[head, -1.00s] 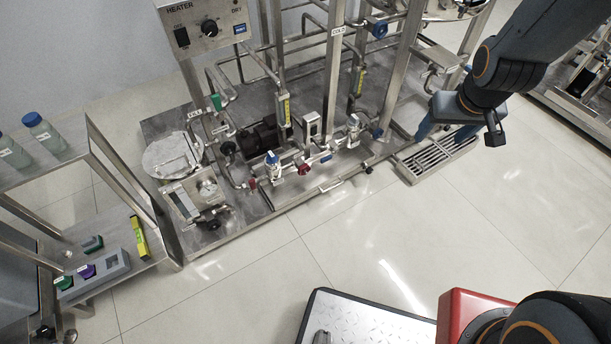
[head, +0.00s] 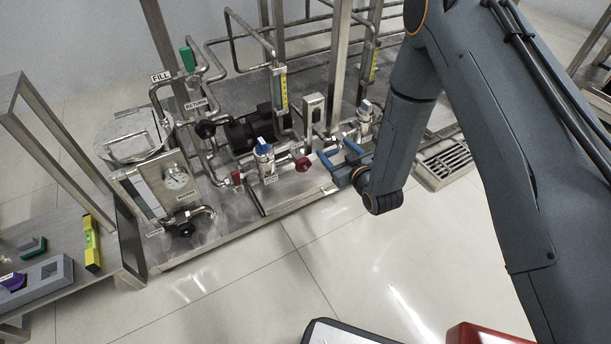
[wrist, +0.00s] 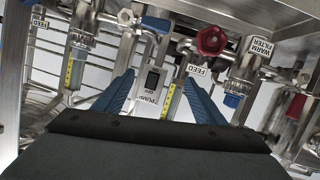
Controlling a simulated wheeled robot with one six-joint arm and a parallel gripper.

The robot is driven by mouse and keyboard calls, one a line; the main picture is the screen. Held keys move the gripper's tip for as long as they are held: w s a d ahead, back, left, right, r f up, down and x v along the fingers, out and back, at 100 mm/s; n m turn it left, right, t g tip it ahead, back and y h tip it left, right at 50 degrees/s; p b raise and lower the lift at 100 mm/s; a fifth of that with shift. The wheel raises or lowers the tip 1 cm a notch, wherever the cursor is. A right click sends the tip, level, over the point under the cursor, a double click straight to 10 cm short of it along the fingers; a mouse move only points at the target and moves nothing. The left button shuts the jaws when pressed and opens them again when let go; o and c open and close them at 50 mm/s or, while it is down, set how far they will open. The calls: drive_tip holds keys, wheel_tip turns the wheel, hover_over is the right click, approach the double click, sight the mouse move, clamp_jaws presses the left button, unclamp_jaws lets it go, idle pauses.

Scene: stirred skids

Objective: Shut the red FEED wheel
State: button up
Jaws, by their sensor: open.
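The red FEED wheel (head: 303,163) sits low on the skid's front pipework in the head view. In the wrist view the red wheel (wrist: 211,40) is at the upper right, with an upside-down FEED label (wrist: 199,70) near it. My gripper (head: 333,148) is open and empty, just right of the wheel in the head view. In the wrist view my gripper (wrist: 159,77) has its blue fingers apart, with the wheel beyond the right fingertip and not between them. I cannot tell the exact gap to the wheel.
A blue-topped valve (head: 263,147) and a smaller red handle (head: 236,178) stand left of the wheel. A pump switch box (wrist: 152,85) shows between my fingers. A gauge panel (head: 160,185) stands at the skid's left front. The floor (head: 300,270) before the skid is clear.

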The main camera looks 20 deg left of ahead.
sight(305, 167)
drive_tip(key=s+a+f+n+y+b, duration=0.1)
drive_tip(key=s+a+f+y+b, duration=0.15)
drive_tip(key=f, duration=0.35)
drive_tip(key=s+a+f+y+b, duration=0.1)
drive_tip(key=s+a+f+b, duration=0.1)
drive_tip(key=f+b, duration=0.25)
drive_tip(key=shift+t, duration=0.3)
drive_tip(key=b+x, duration=0.1)
drive_tip(key=x, duration=0.2)
drive_tip(key=b+x, duration=0.1)
drive_tip(key=x, duration=0.3)
drive_tip(key=shift+a+f+b, duration=0.15)
drive_tip(key=shift+a+b, duration=0.25)
drive_tip(key=shift+a, duration=0.05)
drive_tip(key=c, duration=1)
drive_tip(key=shift+y, duration=0.25)
